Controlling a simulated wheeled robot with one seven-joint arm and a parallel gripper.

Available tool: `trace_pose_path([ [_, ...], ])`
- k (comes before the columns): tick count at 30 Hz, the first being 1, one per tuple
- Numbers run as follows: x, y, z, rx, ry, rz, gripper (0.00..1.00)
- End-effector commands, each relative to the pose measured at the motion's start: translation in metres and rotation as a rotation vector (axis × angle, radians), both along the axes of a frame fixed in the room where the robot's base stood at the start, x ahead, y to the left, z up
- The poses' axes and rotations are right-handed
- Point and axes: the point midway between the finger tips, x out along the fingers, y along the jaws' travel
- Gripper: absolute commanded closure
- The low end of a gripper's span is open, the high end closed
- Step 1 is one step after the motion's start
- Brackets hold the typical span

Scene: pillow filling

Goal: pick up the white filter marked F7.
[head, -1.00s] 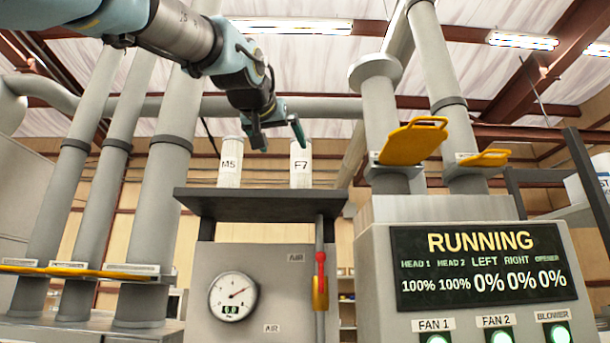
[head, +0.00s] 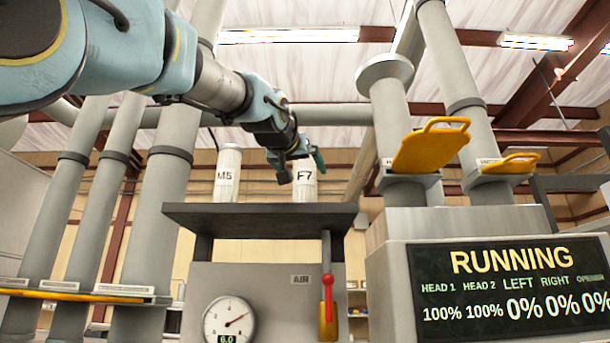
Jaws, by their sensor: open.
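The white filter marked F7 (head: 304,184) stands upright on the dark shelf (head: 258,219), near its right end. My gripper (head: 301,166) is open, with its fingers pointing down at the top of the F7 filter. One finger overlaps the filter's upper left in the picture and the other shows at its upper right. I cannot tell whether the fingers touch it or are in front of it. The white filter marked M5 (head: 227,177) stands upright on the same shelf, to the left.
A yellow gate handle (head: 430,147) juts from a pipe at right, above a display panel (head: 508,288). Grey pipes (head: 160,200) stand at left.

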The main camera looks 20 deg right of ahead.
Motion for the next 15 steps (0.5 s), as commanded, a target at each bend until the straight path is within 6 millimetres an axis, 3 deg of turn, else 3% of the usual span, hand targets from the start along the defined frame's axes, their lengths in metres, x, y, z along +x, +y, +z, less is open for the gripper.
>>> trace_pose_path([
  [6, 0.028, -0.017, 0.003, 0.003, 0.003, 0.001, 0.00],
  [15, 0.035, -0.024, 0.000, 0.000, 0.001, -0.001, 0.00],
])
